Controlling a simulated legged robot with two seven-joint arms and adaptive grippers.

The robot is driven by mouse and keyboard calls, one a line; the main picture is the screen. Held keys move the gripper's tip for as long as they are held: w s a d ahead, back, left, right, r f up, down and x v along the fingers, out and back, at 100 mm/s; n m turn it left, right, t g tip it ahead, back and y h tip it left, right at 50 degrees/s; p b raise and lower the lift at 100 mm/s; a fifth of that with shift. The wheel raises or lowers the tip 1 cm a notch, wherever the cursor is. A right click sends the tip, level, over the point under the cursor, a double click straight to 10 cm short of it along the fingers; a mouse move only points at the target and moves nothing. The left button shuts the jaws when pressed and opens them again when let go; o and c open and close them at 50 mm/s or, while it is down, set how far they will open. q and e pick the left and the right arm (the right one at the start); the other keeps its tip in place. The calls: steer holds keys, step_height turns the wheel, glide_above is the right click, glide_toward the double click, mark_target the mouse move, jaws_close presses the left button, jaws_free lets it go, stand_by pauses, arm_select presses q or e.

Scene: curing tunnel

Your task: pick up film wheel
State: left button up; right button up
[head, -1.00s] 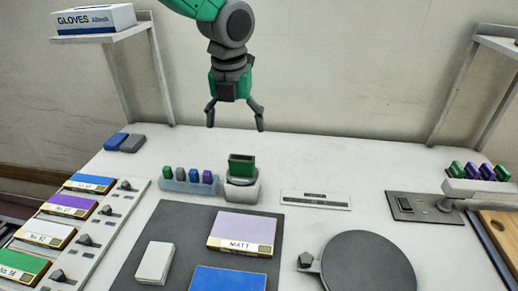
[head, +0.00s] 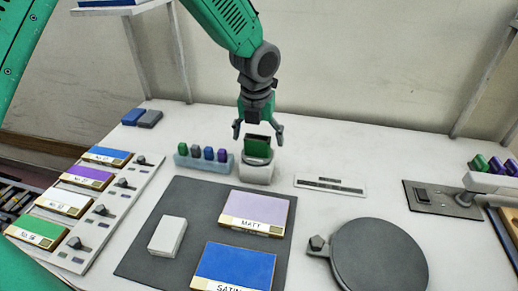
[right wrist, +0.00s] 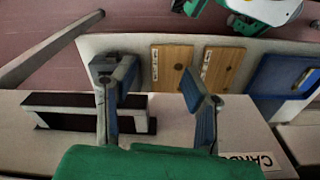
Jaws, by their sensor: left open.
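No part is plainly labelled as the film wheel. The likeliest is the dark green block (head: 257,148) standing in a small pale round-cornered holder (head: 256,174) on the bench. My left gripper (head: 258,138) is open directly above it in the head view, fingers pointing down on either side of its top. I cannot tell whether they touch it. My right gripper (right wrist: 158,78) is open in the right wrist view, with nothing between its blue-grey fingers.
A rack of small coloured blocks (head: 190,162) stands just left of the holder. A dark mat (head: 160,208) with labelled panels lies in front. A round dark plate (head: 380,258) is at front right. Wooden boards (right wrist: 172,68) show beyond the right fingers.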

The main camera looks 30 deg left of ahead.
arm_select(q)
steer(key=shift+w+a+f, duration=0.1)
steer(key=shift+f, duration=0.5)
steer(key=shift+w+a+f, duration=0.1)
steer(key=shift+f, duration=0.5)
steer(key=shift+a, duration=0.1)
steer(key=c, duration=1.4)
steer(key=shift+r, duration=0.2)
step_height(320, 180, up, 10)
steer(key=shift+f+p, duration=0.25)
steer(key=shift+p, duration=0.15)
steer(key=shift+r+p, duration=0.45)
steer(key=shift+r, duration=0.15)
step_height(320, 180, up, 7)
steer(key=p, duration=0.8)
